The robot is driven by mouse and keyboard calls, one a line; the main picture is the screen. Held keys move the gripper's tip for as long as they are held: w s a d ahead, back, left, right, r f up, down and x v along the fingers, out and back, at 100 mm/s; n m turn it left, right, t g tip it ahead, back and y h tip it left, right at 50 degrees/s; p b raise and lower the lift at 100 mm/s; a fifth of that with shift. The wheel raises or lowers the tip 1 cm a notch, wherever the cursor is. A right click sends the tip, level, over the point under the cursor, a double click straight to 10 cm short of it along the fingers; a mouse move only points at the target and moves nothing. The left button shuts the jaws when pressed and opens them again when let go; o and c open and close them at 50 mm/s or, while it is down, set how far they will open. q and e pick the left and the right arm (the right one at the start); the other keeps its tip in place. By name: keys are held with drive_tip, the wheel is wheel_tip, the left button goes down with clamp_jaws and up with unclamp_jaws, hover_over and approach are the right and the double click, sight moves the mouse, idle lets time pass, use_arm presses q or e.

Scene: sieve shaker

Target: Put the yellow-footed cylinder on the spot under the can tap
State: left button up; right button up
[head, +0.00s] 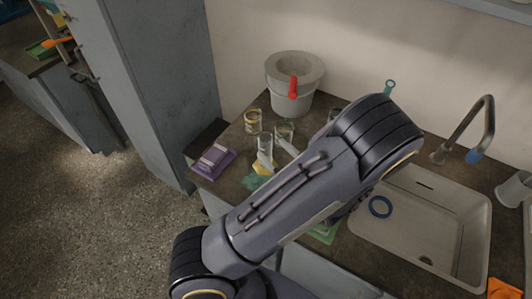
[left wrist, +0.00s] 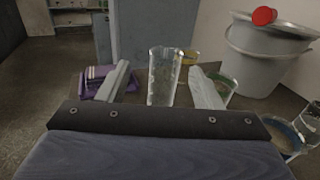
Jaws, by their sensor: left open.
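The yellow-footed cylinder is a tall clear glass (head: 265,144) with a yellow foot (head: 263,167), upright on the dark counter. My left gripper (head: 272,150) is open, with one pale finger on each side of the glass. In the left wrist view the glass (left wrist: 163,76) stands between the spread fingers (left wrist: 163,84); whether either touches it I cannot tell. The can is a pale bucket (head: 291,98) with a red tap (head: 293,87) on its front; both show in the left wrist view. I cannot make out a marked spot under the tap. My right gripper is not in view.
A yellow-banded glass (head: 253,121) and another glass (head: 284,131) stand between the cylinder and the can. A sink (head: 412,232) with a blue ring is at right. My left arm hides the middle counter.

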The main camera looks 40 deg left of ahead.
sight(262, 136)
use_arm(q)
drive_tip(key=shift+w+a, duration=0.2)
drive_tip(key=shift+w, duration=0.05)
drive_tip(key=shift+w+a+r, duration=0.1)
drive_tip(key=shift+a+r, duration=0.05)
drive_tip(key=shift+a, duration=0.2)
drive_tip(key=p+x, duration=0.2)
drive_tip(key=x, duration=0.3)
drive_tip(key=shift+w+a, duration=0.2)
drive_tip(key=shift+w, duration=0.05)
drive_tip(key=shift+w+a, duration=0.1)
drive_tip(key=shift+a, duration=0.35)
clamp_jaws()
